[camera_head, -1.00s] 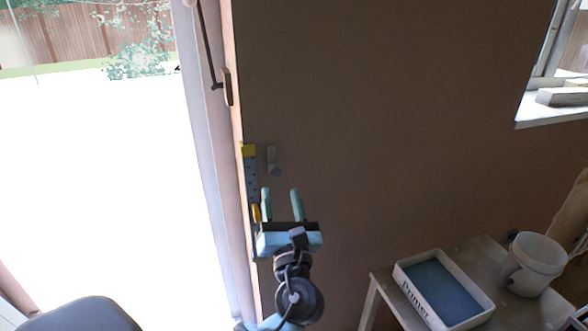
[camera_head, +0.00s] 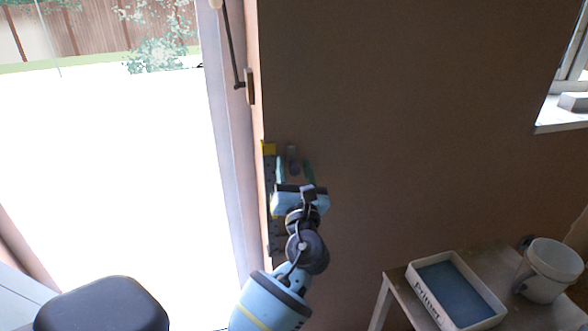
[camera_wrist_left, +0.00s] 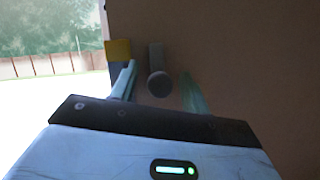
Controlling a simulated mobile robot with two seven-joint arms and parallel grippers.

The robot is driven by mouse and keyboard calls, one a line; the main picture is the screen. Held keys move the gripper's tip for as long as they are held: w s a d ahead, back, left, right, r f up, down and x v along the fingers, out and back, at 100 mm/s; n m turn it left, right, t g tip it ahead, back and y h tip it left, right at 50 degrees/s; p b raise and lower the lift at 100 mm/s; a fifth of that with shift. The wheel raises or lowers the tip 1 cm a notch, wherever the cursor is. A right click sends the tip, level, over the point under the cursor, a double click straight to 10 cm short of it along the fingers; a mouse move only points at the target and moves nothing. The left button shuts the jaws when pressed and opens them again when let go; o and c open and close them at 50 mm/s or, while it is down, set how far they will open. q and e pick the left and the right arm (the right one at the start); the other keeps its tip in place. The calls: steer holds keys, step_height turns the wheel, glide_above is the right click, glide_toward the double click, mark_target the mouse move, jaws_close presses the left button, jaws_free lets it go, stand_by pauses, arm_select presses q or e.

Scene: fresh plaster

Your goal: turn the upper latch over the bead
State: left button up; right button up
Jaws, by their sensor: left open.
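The upper latch (camera_head: 291,153) is a small grey bar on the brown wall, hanging upright beside the bead. In the left wrist view the latch (camera_wrist_left: 155,56) shows a round knob at its lower end. The bead (camera_head: 269,172) is a grey strip along the wall's left edge with a yellow top end; its top also shows in the left wrist view (camera_wrist_left: 118,50). My left gripper (camera_head: 296,170) is open, its fingers pointing up at the wall. In the wrist view one finger is left of the knob and one right; contact cannot be told. My gripper hides part of the bead.
A door frame (camera_head: 226,150) with a dark handle (camera_head: 249,87) stands left of the bead, beside a bright opening. At lower right a small table (camera_head: 400,301) bears a tray marked Primer (camera_head: 429,301) and a white bucket (camera_head: 547,272). The wall between is bare.

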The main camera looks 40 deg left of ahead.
arm_select(q)
steer(key=c, duration=1)
arm_select(e)
steer(key=shift+w, duration=0.25)
